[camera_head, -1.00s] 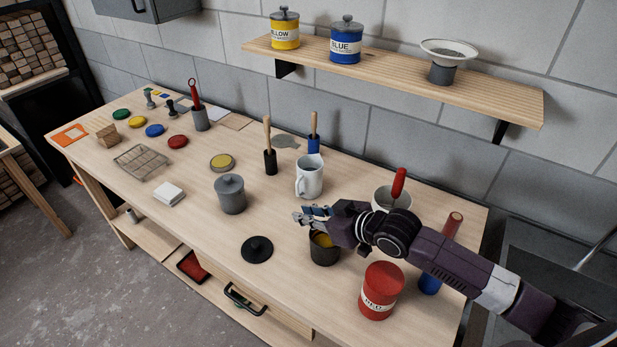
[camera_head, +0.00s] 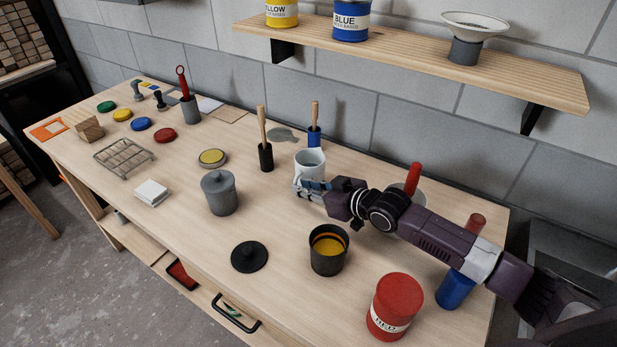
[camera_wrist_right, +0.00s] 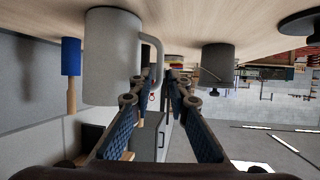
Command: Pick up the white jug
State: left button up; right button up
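The white jug (camera_head: 310,161) stands on the bench, its lower part hidden behind my right gripper (camera_head: 314,190) in the head view. In the right wrist view, which looks upside down, the jug (camera_wrist_right: 110,58) fills the left side and its handle (camera_wrist_right: 156,58) points toward the space between the fingers. My right gripper (camera_wrist_right: 160,92) is open, its two blue-padded fingers apart with nothing held between them. Its fingertips are close to the handle; I cannot tell if they touch the jug. My left gripper is not in view.
A black pot of yellow paint (camera_head: 328,250), a red can (camera_head: 395,306) and a blue can (camera_head: 455,289) stand near my right arm. A grey lidded pot (camera_head: 220,193) is left of the jug. Brushes in a black holder (camera_head: 265,157) and a blue holder (camera_head: 314,137) stand behind.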

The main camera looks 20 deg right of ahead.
jog(key=x, duration=0.3)
jog(key=shift+w+p, duration=0.2)
jog(key=shift+p, duration=0.2)
jog(key=shift+w+a+f, duration=0.15)
jog(key=shift+w+a, duration=0.1)
jog(key=c, duration=0.4)
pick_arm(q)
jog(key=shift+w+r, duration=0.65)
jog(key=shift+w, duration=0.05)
pick_arm(e)
grip_shut()
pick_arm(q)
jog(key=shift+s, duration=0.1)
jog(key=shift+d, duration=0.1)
